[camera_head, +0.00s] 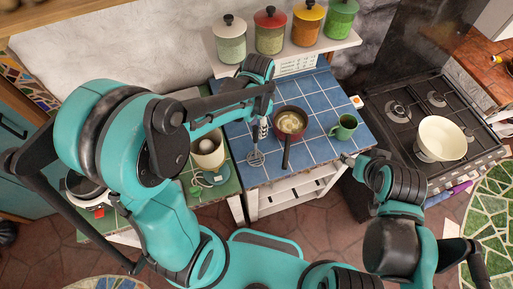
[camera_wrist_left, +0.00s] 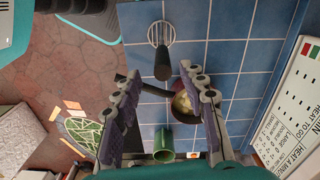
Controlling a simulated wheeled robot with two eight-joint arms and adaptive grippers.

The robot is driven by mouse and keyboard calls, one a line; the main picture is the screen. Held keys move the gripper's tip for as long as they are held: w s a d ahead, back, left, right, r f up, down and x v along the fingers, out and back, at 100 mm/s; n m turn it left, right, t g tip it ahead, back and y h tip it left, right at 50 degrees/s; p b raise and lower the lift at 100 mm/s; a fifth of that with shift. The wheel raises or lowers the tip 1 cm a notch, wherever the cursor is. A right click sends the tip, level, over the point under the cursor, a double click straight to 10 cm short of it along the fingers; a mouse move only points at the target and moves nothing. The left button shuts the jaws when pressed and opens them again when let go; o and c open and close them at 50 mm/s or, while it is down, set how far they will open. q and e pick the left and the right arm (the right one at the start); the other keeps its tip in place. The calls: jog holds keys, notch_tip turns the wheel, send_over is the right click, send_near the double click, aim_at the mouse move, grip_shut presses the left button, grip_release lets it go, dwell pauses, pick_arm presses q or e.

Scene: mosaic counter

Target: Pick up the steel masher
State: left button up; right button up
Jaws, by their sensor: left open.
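The steel masher (camera_head: 255,158) lies on the blue tiled counter, left of a red pan. In the left wrist view its round wire head (camera_wrist_left: 160,33) is at the top and its dark handle (camera_wrist_left: 162,66) points down between the fingertips. My left gripper (camera_wrist_left: 160,76) is open, its two fingers on either side of the handle's end, with nothing held. I cannot tell its height above the handle. In the head view the left arm partly hides the masher and this gripper. The end of my right arm (camera_head: 352,160) is by the counter's right front edge; its jaws are unclear.
The red pan (camera_head: 291,121) with a dark handle stands close to the masher, and a green mug (camera_head: 346,127) is right of it. A cream pot (camera_head: 208,148) stands left. Canisters (camera_head: 270,32) line the back shelf. A stove (camera_head: 403,112) with a cream bowl (camera_head: 441,139) is right.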

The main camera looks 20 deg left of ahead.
aim_at(255, 138)
pick_arm(q)
jog(key=shift+s+f, duration=0.35)
jog(key=shift+f, duration=0.45)
jog(key=f, duration=0.4)
jog(key=f+b, duration=0.1)
jog(key=f, duration=0.1)
jog(key=shift+w+a+f, duration=0.3)
jog(key=shift+a+f, duration=0.1)
grip_shut()
